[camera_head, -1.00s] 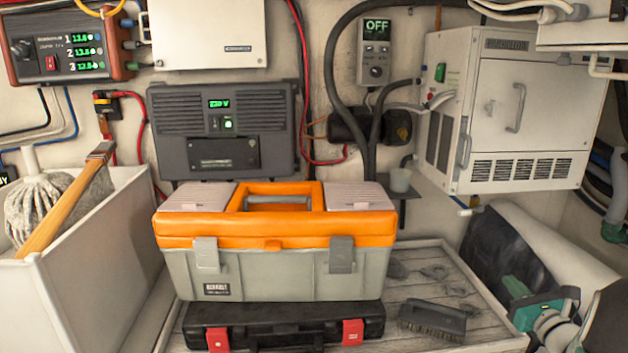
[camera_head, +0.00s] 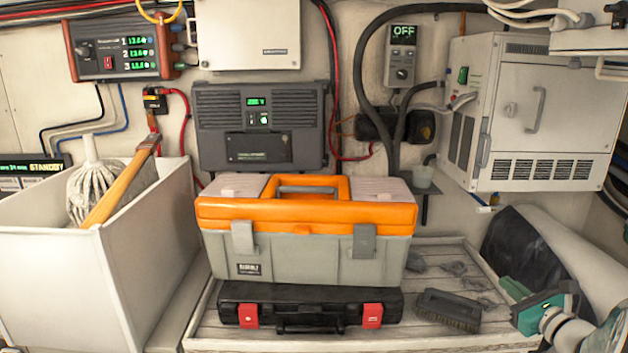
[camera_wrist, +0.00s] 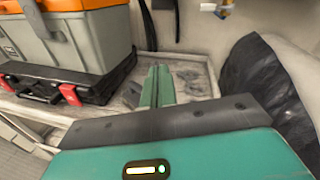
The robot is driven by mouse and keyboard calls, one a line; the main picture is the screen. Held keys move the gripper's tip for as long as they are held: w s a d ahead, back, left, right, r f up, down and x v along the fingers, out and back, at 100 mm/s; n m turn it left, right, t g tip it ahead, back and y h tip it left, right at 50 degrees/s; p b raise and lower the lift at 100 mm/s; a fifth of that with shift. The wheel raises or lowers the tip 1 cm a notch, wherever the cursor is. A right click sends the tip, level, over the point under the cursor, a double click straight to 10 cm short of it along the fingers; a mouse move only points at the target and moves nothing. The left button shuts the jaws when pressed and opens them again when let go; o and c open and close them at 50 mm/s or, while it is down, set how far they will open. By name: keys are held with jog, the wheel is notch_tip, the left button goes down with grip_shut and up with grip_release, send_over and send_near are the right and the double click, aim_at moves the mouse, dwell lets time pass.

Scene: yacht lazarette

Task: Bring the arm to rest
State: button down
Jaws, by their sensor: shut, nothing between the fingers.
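My gripper (camera_wrist: 158,86) is shut and empty in the wrist view, its two green fingers side by side and pointing away over the slatted wooden top. In the head view my gripper (camera_head: 512,288) shows at the lower right, beside the right edge of the slatted top (camera_head: 462,332). It is to the right of the scrub brush (camera_head: 447,310). Part of my arm is cut off by the picture edge.
A white bin (camera_head: 60,270) holds a mop (camera_head: 92,190) and a wooden-handled tool. A dark bundle (camera_head: 520,250) lies behind my gripper; a white cabinet (camera_head: 545,110) hangs above.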

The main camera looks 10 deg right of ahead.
jog(key=s+a+r+n+g+y, duration=0.1)
jog(key=s+a+n+g+y, duration=0.2)
jog(key=a+n, duration=0.7)
jog(key=s+a+n+g+y, duration=0.1)
jog(key=a+n+g+y, duration=0.35)
jog(key=a, duration=1.15)
jog(key=s+a+n+g+h, duration=0.2)
jog(key=s+a+n+h, duration=0.1)
jog(key=s+n, duration=0.5)
jog(key=s+a+n+g+h, duration=0.2)
jog(key=s+a+n+h, duration=0.2)
jog(key=n, duration=0.5)
jog(key=s+h, duration=0.2)
jog(key=s, duration=0.1)
jog(key=shift+s+f+n, duration=0.15)
jog(key=shift+s+n, duration=0.2)
jog(key=shift+s, duration=0.05)
jog(key=shift+d+g, duration=0.1)
jog(key=shift+g, duration=0.15)
